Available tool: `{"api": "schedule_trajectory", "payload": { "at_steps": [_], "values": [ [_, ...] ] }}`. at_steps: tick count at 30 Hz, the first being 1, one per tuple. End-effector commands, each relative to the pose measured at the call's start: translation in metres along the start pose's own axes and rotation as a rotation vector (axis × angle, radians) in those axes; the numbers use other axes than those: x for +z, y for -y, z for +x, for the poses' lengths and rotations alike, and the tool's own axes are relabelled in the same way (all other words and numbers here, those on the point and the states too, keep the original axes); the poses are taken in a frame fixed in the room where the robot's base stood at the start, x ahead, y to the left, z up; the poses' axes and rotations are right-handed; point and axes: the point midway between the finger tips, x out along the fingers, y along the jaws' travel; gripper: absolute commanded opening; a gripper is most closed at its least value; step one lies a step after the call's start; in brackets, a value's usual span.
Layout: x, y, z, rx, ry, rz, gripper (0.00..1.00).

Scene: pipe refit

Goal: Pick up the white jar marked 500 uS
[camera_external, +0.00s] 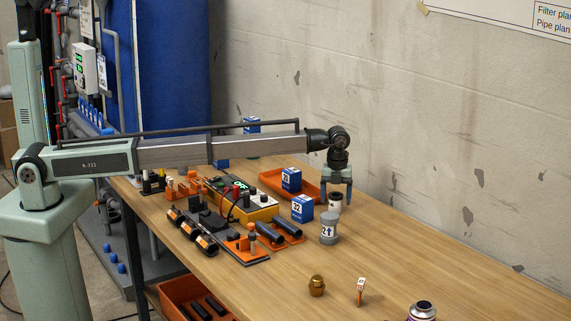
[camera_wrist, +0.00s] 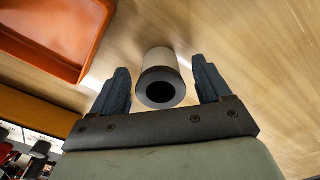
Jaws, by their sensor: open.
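A small white jar with a dark top (camera_external: 335,202) stands on the table at the right of the external view, under my gripper. In the wrist view a pale cylinder with a dark ring-shaped top (camera_wrist: 158,85) shows between the finger tips. No 500 uS marking is readable on it. My gripper (camera_external: 336,190) is open, pointing down, with one finger on each side of the jar's top. In the wrist view the fingers (camera_wrist: 160,84) stand apart from the jar with gaps on both sides.
An orange tray (camera_wrist: 65,35) lies beside the jar. Blue-and-white boxes (camera_external: 302,208) and a grey jar marked 21 (camera_external: 329,228) stand close by. A brass fitting (camera_external: 317,286), a small tag (camera_external: 360,291) and a can (camera_external: 422,311) are nearer the front. The table's right side is clear.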

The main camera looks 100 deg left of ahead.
Motion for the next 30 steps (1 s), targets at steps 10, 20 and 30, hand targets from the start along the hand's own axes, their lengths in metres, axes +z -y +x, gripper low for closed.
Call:
{"api": "schedule_trajectory", "payload": {
  "at_steps": [10, 20, 30],
  "values": [
    [-0.0002, -0.0001, 0.0136, -0.001, 0.000, 0.000, 0.77],
    [-0.0002, -0.0002, 0.0134, -0.001, 0.000, 0.000, 0.48],
    [-0.0002, -0.0002, 0.0132, -0.001, 0.000, 0.000, 0.20]
  ]
}}
